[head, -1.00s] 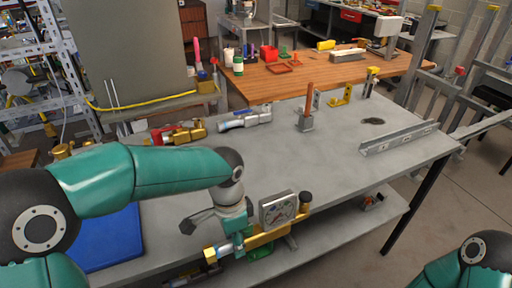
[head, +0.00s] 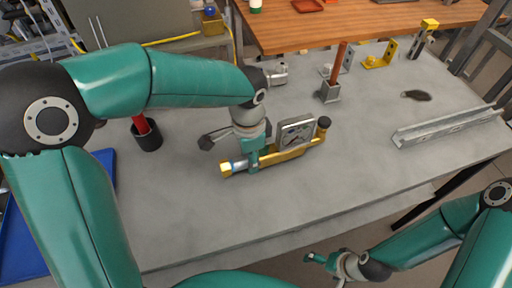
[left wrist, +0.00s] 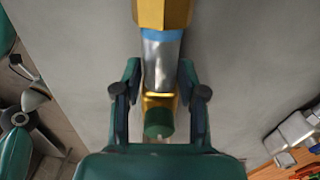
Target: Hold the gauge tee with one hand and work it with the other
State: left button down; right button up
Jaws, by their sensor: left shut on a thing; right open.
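The gauge tee (head: 290,154) is a brass bar with a square grey-framed dial gauge, a dark knob at its right end and a hex end at its left. My left gripper (head: 252,160) is shut on its left part, over the grey table; I cannot tell how high. In the left wrist view the fingers (left wrist: 160,97) lie either side of the tee's silver and brass section (left wrist: 161,62), with a green round part between them. The gauge is out of that view. My right gripper (head: 332,262) is open and empty, beyond the table's front edge, apart from the tee.
A red handle stands in a black cup (head: 147,137) behind my left arm. A rod in a grey block (head: 330,92), yellow bracket (head: 380,60) and steel channel (head: 447,128) are toward the back and right. A blue tray (head: 18,245) is at left.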

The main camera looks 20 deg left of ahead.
pick_arm(q)
jog(key=shift+w+d, duration=0.1)
jog(key=shift+d, duration=0.2)
pick_arm(e)
jog(key=shift+a, duration=0.1)
pick_arm(q)
jog(key=shift+f+b, duration=0.85)
jog(key=shift+f, duration=0.05)
pick_arm(e)
jog(key=shift+f, duration=0.75)
pick_arm(q)
jog(key=shift+s+a+f, duration=0.1)
jog(key=shift+s+f, duration=0.1)
jog(key=shift+s, duration=0.05)
dwell(1.0)
pick_arm(e)
jog(key=shift+c, duration=0.3)
